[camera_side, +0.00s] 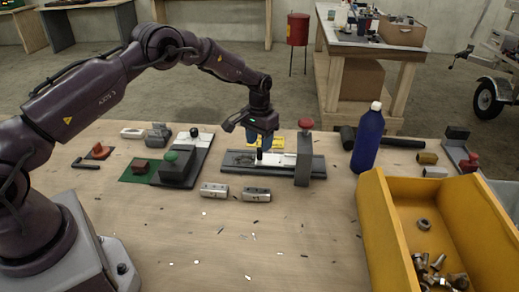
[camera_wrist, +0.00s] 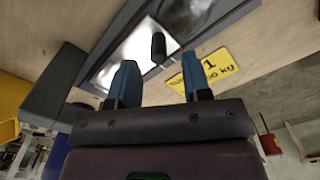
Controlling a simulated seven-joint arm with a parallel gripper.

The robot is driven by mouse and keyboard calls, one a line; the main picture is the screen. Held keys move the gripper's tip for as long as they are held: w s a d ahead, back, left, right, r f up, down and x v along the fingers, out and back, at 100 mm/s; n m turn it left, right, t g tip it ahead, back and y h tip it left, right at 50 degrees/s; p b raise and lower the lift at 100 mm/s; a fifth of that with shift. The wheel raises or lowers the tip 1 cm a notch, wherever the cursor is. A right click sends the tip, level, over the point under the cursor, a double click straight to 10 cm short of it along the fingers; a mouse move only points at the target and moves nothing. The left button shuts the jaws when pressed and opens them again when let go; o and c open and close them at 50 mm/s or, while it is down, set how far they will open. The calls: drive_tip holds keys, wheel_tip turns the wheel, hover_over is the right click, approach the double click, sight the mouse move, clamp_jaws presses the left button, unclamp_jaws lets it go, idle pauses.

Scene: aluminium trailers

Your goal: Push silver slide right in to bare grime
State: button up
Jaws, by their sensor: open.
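The silver slide (camera_side: 280,159) lies in a dark grey track (camera_side: 236,169) in the middle of the bench; it also shows in the wrist view (camera_wrist: 132,52). A short black peg (camera_wrist: 158,46) stands up from it. My gripper (camera_side: 264,143) is directly above the track, pointing down, with nothing between its blue fingers. In the wrist view my gripper (camera_wrist: 160,68) is open, its fingertips spread to either side below the peg in the picture. A dark smudged patch (camera_wrist: 186,14) shows in the track beyond the peg; I cannot tell whether it is grime or a reflection.
A grey upright block (camera_side: 303,163) with a red knob stands at the track's right end. A yellow weight label (camera_wrist: 210,68) lies beside the track. A blue bottle (camera_side: 368,140) and a yellow bin (camera_side: 372,225) stand right. Two small metal blocks (camera_side: 214,190) lie in front.

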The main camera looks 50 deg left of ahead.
wheel_tip(320, 180, up, 9)
drive_tip(key=shift+r, duration=0.1)
idle(0.3)
drive_tip(key=s+d+n+t+y, duration=0.2)
drive_tip(key=s+d, duration=0.2)
drive_tip(key=d, duration=0.1)
drive_tip(key=w+a+f+n, duration=0.1)
drive_tip(key=f, duration=0.3)
drive_tip(key=w+a+f+t, duration=0.1)
drive_tip(key=a+f, duration=0.1)
drive_tip(key=f, duration=0.2)
drive_tip(key=w+a+f+n, duration=0.1)
drive_tip(key=w+a+f, duration=0.1)
drive_tip(key=f, duration=0.2)
drive_tip(key=shift+f+n+t+y, duration=0.15)
drive_tip(key=shift+n+t+y, duration=0.15)
drive_tip(key=shift+t, duration=0.1)
drive_tip(key=shift+d, duration=0.1)
